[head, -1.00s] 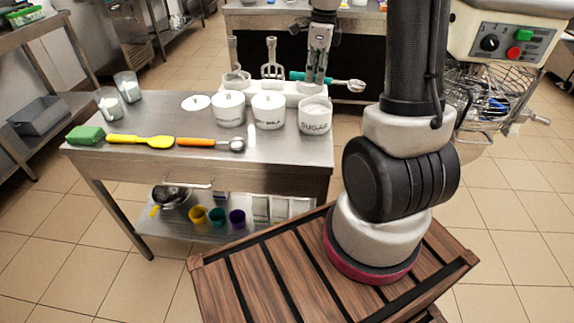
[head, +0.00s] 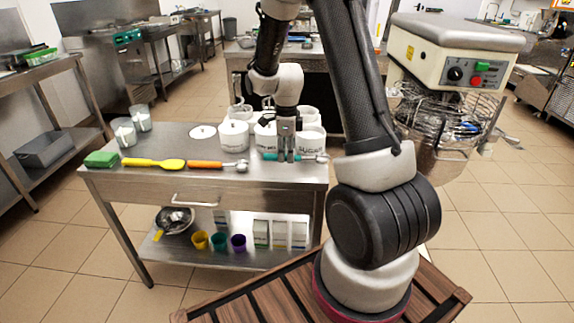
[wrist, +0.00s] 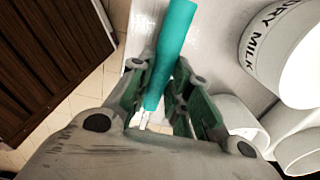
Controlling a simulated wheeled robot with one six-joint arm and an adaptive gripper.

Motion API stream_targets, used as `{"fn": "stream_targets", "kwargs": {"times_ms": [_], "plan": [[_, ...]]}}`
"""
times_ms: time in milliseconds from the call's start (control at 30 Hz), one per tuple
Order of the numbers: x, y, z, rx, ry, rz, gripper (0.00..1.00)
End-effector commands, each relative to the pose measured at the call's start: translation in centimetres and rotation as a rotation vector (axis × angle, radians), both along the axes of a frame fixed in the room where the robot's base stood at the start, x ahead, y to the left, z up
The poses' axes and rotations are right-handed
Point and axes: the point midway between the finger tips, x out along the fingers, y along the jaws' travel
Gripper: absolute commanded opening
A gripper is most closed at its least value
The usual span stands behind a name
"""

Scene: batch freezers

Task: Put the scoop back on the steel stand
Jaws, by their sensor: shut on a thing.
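The scoop has a teal handle (head: 270,156) and a metal bowl (head: 322,158). My gripper (head: 286,158) is shut on the handle in front of the white canisters, with the bowl to its right. In the wrist view the teal handle (wrist: 172,40) runs between the fingers (wrist: 158,95); the bowl is not seen there. The steel stand, a table with a drawer and lower shelf, shows its top (head: 215,183) under the scoop. The scoop is low over its right part; I cannot tell whether it touches.
White canisters (head: 234,134) stand just behind the scoop. An orange-handled scoop (head: 205,165), yellow spatula (head: 153,163) and green sponge (head: 101,159) lie to the left.

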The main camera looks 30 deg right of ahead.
Motion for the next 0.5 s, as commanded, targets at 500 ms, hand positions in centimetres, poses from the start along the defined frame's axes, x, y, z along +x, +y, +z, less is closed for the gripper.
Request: {"fn": "stream_targets", "kwargs": {"times_ms": [500], "plan": [[0.0,0.0,-3.9,0.000,-0.001,0.000,0.00]]}}
